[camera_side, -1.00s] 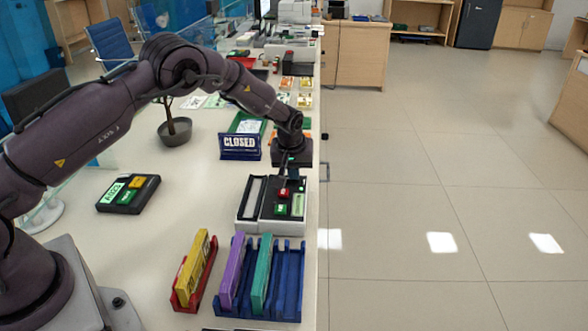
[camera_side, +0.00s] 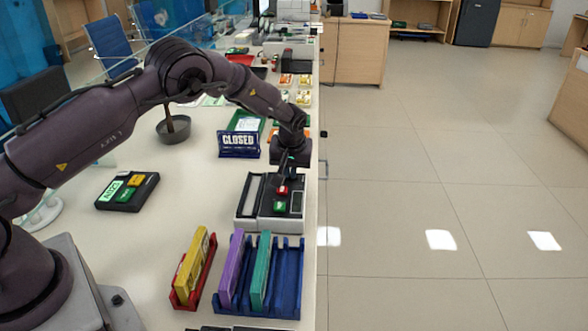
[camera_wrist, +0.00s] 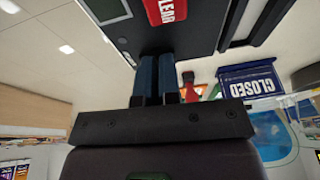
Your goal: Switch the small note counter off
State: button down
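The small note counter (camera_side: 244,222) is a black and light-grey machine near the counter's right edge. Its top has a red key (camera_side: 283,190), a green key (camera_side: 280,206) and a small display (camera_side: 297,203). My gripper (camera_side: 284,180) points down over the machine, its fingertips close to the red key; contact cannot be told. In the wrist view the two fingers (camera_wrist: 157,65) lie nearly together with nothing visible between them. A red key marked CLEAR (camera_wrist: 166,10) shows just beyond them on the dark panel. I cannot make out a power switch.
A CLOSED sign (camera_side: 239,144) stands behind the machine. In front are a blue rack (camera_side: 288,290) with purple and green blocks and a red holder (camera_side: 188,298) with a yellow one. A black keypad marked A023 (camera_side: 127,191) lies left. White counter is clear between.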

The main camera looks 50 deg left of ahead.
jog(key=shift+s+a+f, duration=0.3)
jog(key=shift+s+a, duration=0.1)
jog(key=shift+a, duration=0.05)
jog(key=shift+r, duration=0.3)
jog(key=w+v, duration=0.2)
jog(key=v, duration=1.2)
jog(key=shift+d, duration=0.3)
jog(key=shift+w, duration=0.1)
jog(key=s+d+r+m+t+h, duration=0.1)
jog(key=s+r, duration=0.4)
jog(key=s, duration=0.6)
jog(key=s+d+r+m+t+h, duration=0.1)
jog(key=s+d+r+m, duration=0.2)
jog(key=s, duration=0.9)
jog(key=s+d+r+m+t, duration=0.1)
jog(key=s+d+r+m, duration=0.1)
jog(key=s+r+m, duration=0.2)
jog(key=shift+s+r+m+t+h, duration=0.35)
jog(key=shift+s+r, duration=1.35)
jog(key=shift+s, duration=2.3)
